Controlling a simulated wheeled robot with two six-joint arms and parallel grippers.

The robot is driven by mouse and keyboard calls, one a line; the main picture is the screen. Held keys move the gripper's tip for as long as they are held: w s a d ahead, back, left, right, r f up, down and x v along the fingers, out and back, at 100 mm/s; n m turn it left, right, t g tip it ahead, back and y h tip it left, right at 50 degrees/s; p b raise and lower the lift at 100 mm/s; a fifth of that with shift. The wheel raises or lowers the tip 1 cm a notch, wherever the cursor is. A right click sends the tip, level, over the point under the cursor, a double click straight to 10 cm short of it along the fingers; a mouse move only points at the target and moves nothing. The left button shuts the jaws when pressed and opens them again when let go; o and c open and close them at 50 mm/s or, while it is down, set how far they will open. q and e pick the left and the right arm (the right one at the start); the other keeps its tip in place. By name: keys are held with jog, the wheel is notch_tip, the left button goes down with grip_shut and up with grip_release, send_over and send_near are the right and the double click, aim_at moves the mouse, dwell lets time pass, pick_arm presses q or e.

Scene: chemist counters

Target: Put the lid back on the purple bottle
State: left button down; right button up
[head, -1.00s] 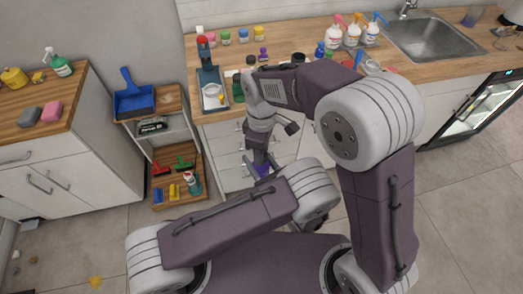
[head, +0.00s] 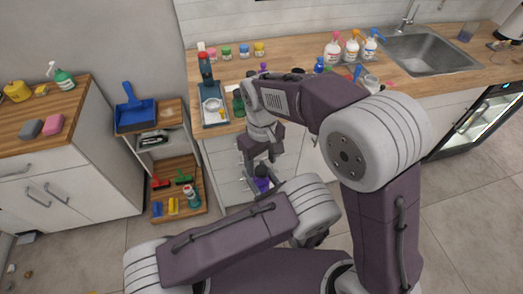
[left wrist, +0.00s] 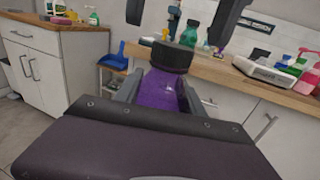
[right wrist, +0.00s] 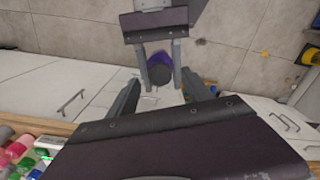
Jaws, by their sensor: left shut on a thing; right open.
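The purple bottle (left wrist: 160,92) is upright, with a black lid (left wrist: 172,57) sitting on its top. My left gripper (left wrist: 160,98) is shut on the bottle's body, one finger on each side. The bottle (head: 262,184) also shows in the head view, in front of the counter drawers. My right gripper (head: 262,163) is open just above it. In the right wrist view, the dark round lid top (right wrist: 160,75) lies beyond and between the open right fingers (right wrist: 163,98), apart from them. Whether the lid is screwed tight cannot be told.
The wooden counter (head: 290,60) behind carries several small bottles, spray bottles (head: 352,46) and a blue-grey device (head: 214,118). A small shelf (head: 180,205) with brushes stands left of the drawers. The bottle is held over open floor.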

notch_tip(320, 180, up, 10)
dwell(0.3)
jog(key=shift+f, duration=0.1)
jog(key=s+d+f+m, duration=0.4)
jog(key=d+f, duration=0.4)
jog(key=d, duration=0.2)
jog(key=s+d+f+m+t, duration=0.1)
jog(key=s+d+f+m, duration=0.3)
jog(key=d+f, duration=0.4)
jog(key=shift+s+d+m, duration=0.3)
jog(key=shift+s+d, duration=0.05)
jog(key=shift+d, duration=0.9)
